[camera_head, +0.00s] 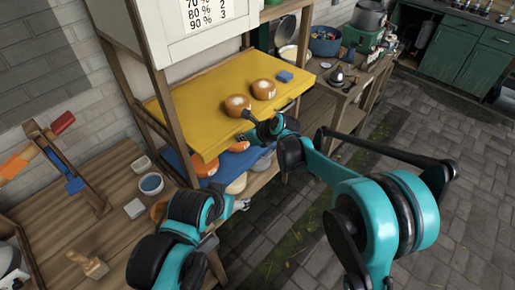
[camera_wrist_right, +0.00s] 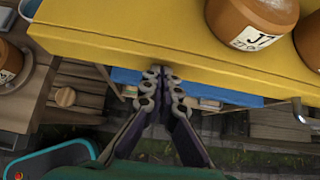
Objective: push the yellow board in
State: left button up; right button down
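The yellow board (camera_head: 205,117) lies on an upper level of the wooden shelf, its front part sticking out past the posts. Two orange-brown pots (camera_head: 237,105) (camera_head: 263,89) and a small blue block (camera_head: 284,76) sit on it. My right gripper (camera_head: 247,114) is at the board's front edge. In the right wrist view, its fingertips (camera_wrist_right: 163,73) are together with nothing between them, close against the front face of the yellow board (camera_wrist_right: 150,48); I cannot tell whether they touch it. My left arm is low at the left; its gripper is hard to make out.
A blue board (camera_head: 178,164) with orange pots (camera_head: 204,165) is on the level below. A wooden table (camera_head: 95,235) with a bowl (camera_head: 151,184) and a brush (camera_head: 88,264) is at left. Paved floor (camera_head: 320,240) is open at right.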

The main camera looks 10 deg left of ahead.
aim_at(227, 126)
jog(key=w+a, duration=0.1)
jog(key=a, duration=0.1)
jog(key=w+a, duration=0.1)
jog(key=a, duration=0.1)
jog(key=w+a, duration=0.1)
jog(key=a, duration=0.1)
jog(key=shift+w+a, duration=0.3)
jog(key=shift+a, duration=0.05)
jog(key=shift+r, duration=0.1)
jog(key=shift+w+a+r, duration=0.1)
